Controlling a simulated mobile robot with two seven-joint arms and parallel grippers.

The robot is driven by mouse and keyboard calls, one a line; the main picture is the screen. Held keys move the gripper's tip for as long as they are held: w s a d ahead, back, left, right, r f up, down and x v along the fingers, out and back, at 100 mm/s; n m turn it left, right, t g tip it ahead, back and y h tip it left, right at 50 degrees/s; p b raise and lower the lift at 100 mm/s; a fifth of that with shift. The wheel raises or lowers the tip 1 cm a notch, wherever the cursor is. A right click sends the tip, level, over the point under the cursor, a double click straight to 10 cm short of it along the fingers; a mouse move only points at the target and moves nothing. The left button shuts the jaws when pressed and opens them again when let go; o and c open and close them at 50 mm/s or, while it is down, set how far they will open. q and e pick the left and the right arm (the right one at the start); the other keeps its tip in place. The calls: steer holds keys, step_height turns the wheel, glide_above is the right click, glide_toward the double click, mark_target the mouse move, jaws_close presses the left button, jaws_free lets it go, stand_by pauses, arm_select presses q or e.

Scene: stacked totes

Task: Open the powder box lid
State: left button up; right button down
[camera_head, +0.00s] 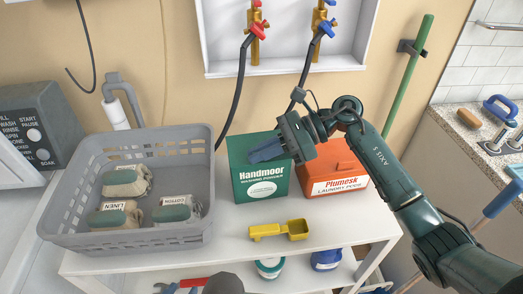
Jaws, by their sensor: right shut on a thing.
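The green Handmoor box (261,184), which I take as the powder box, stands upright on the white table. Its lid (240,146) is at the top, and part of it is hidden behind my gripper. I cannot tell how far the lid is raised. My right gripper (264,152) reaches in from the right, with its fingers at the top of the box, shut on what appears to be the lid.
An orange Plumesk pods box (336,172) stands close on the right. A yellow scoop (279,230) lies in front. A grey basket (130,240) with several labelled bundles fills the table's left side. Taps with dark hoses (240,95) are behind. Tubs sit on the lower shelf.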

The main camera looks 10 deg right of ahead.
steer(key=shift+r, duration=0.15)
stand_by(0.4)
steer(key=shift+w+r+m+g+b, duration=0.3)
steer(key=shift+r+m+g+b, duration=0.1)
steer(key=shift+r+m+b, duration=0.2)
steer(key=shift+w+r+m+g+b, duration=0.3)
steer(key=shift+w+r+m+g, duration=0.1)
steer(key=shift+r+m, duration=0.1)
steer(key=shift+w+r+m+g+b, duration=0.25)
steer(key=shift+r+m+g+b, duration=0.05)
steer(key=shift+r+m+b, duration=0.15)
steer(key=shift+w+a+r+m, duration=0.1)
steer(key=shift+w+r+m, duration=0.25)
steer(key=shift+r, duration=0.05)
arm_select(q)
steer(key=shift+w+d+f+m+h+b, duration=0.1)
steer(key=shift+d+f+m+h+b, duration=0.1)
steer(key=shift+d+b, duration=0.15)
steer(key=shift+w+d+f+m+h+b, duration=0.1)
steer(key=shift+d+h+b, duration=0.1)
steer(key=shift+d, duration=0.15)
arm_select(e)
steer(key=shift+w+r+m+g, duration=0.4)
steer(key=shift+m+g, duration=0.1)
steer(key=shift+g, duration=0.1)
